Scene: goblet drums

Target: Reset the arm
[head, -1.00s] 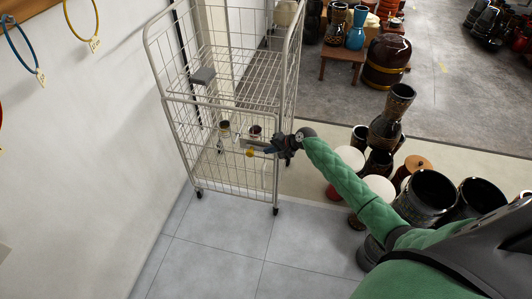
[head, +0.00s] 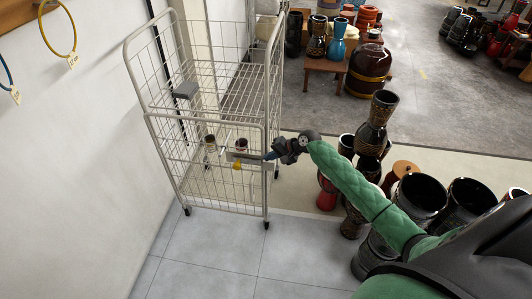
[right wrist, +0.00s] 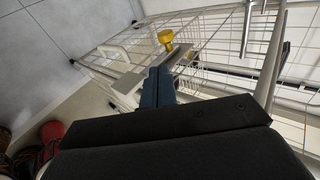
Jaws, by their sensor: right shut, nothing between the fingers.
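My right arm reaches out from the lower right in the head view, in a green sleeve. Its gripper (head: 273,155) is at the right front edge of a wire cage trolley (head: 195,205), near a yellow knob (head: 236,166) and a grey latch plate. The gripper also shows in the right wrist view (right wrist: 159,75), with its blue fingers together and nothing held. The yellow knob (right wrist: 166,38) lies just past the fingertips there; I cannot tell whether they touch the latch. My left gripper is not in view.
Two small dark cups (head: 241,145) stand inside the trolley. Several goblet drums (head: 372,130) and dark pots (head: 420,198) crowd the floor at right, close to my arm. A white wall (head: 70,150) is at left. Tiled floor (head: 210,260) in front is clear.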

